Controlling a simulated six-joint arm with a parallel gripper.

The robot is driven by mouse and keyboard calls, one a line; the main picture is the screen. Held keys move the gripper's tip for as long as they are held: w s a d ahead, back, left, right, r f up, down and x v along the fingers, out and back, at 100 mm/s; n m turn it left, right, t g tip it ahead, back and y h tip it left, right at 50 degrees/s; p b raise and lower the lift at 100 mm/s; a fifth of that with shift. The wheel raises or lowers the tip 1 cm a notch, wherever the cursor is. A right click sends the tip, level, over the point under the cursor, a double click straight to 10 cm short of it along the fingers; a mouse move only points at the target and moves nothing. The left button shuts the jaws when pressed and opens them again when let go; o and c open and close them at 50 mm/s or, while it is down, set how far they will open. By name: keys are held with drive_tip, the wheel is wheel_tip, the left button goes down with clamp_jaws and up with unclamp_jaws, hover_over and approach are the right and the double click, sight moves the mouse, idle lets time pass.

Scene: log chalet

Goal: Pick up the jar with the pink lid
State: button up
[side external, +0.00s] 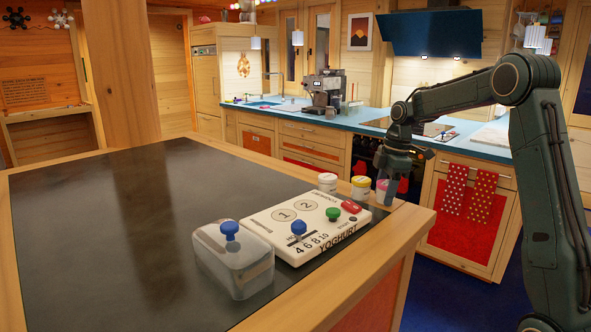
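The jar with the pink lid (382,190) stands near the table's right corner, the rightmost of three small jars in a row. It is partly hidden by my gripper (395,186), which points down over it from above. The finger outline is too small and dark to tell whether it is open or shut, or whether it touches the jar.
A jar with a yellow lid (361,187) stands close to the left, and a pale-lidded jar (327,183) beyond it. A white yoghurt panel with knobs (305,225) and a clear box with a blue knob (234,262) lie in front. The dark tabletop (110,240) is clear at left.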

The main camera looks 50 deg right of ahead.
sight(386, 183)
drive_tip(key=c, duration=0.5)
drive_tip(key=shift+c, duration=0.2)
drive_tip(key=shift+r, duration=0.15)
drive_tip(key=shift+r, duration=4.8)
